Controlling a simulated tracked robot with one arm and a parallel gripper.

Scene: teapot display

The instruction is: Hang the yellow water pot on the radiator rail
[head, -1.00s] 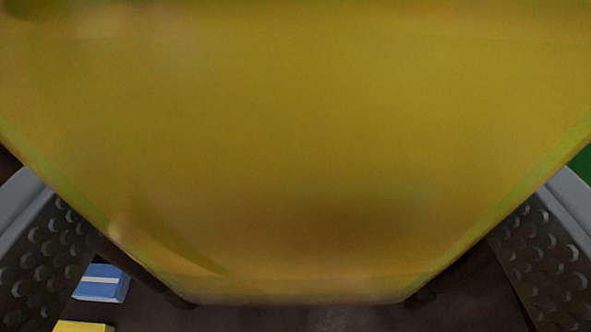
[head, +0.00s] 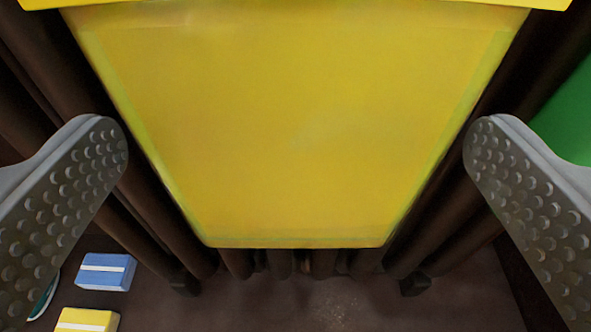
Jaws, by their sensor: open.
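The yellow water pot (head: 300,130) fills the middle of the head view, tapering downward from its rim at the top edge. It is upright against the dark brown radiator (head: 150,215), whose tubes show on both sides of it and beneath it. The rail and any hook are hidden. My gripper (head: 296,150) is open, with one grey studded finger on each side of the pot. Gaps show between both fingers and the pot's walls.
On the dark floor at lower left lie a blue box (head: 106,271) with a white stripe and a yellow box (head: 87,320) with a white stripe. A green surface (head: 566,115) is at the right edge. The floor under the radiator looks clear.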

